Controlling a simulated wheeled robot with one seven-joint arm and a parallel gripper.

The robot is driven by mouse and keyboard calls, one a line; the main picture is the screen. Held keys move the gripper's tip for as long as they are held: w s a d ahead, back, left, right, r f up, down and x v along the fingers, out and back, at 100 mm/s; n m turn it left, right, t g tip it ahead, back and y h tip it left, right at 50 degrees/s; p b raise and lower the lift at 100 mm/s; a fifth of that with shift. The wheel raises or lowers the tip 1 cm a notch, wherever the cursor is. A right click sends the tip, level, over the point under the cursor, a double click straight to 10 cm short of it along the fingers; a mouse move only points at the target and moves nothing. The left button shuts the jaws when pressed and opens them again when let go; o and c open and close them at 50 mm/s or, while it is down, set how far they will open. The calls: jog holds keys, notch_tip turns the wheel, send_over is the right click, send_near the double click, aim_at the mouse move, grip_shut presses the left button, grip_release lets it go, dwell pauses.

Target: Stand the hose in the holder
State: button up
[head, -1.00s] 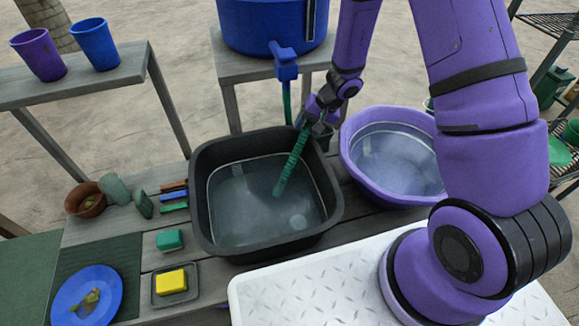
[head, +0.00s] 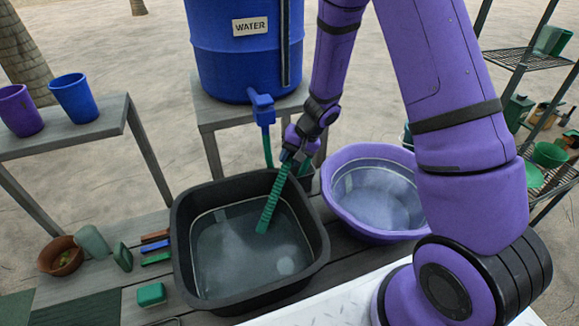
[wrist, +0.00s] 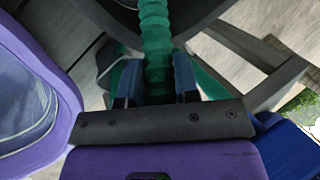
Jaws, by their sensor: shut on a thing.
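The green ribbed hose (head: 271,204) hangs slantwise over the black basin, its lower end reaching down and left over the water. My gripper (head: 291,157) is shut on its upper part, near the basin's back right rim. In the wrist view the hose (wrist: 155,35) runs between the two blue-grey fingers of my gripper (wrist: 157,86). A dark cup-like thing (head: 307,181), perhaps the holder, stands just behind the basin's rim, partly hidden by my gripper. I cannot tell its opening. The hose is not in it.
The black basin (head: 180,235) of water and the purple tub (head: 340,215) stand side by side. Behind them is a blue water barrel (head: 225,60) with a blue tap (head: 262,106). Sponges, brushes and a clay bowl (head: 61,262) lie left of the basin.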

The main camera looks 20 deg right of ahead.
notch_tip(320, 180, up, 6)
jog(key=shift+f, duration=0.25)
jog(key=w+d+r, duration=0.4)
jog(key=d+r, duration=0.1)
jog(key=r, duration=0.2)
jog(key=shift+d+r, duration=0.25)
jog(key=shift+r, duration=0.1)
dwell(0.8)
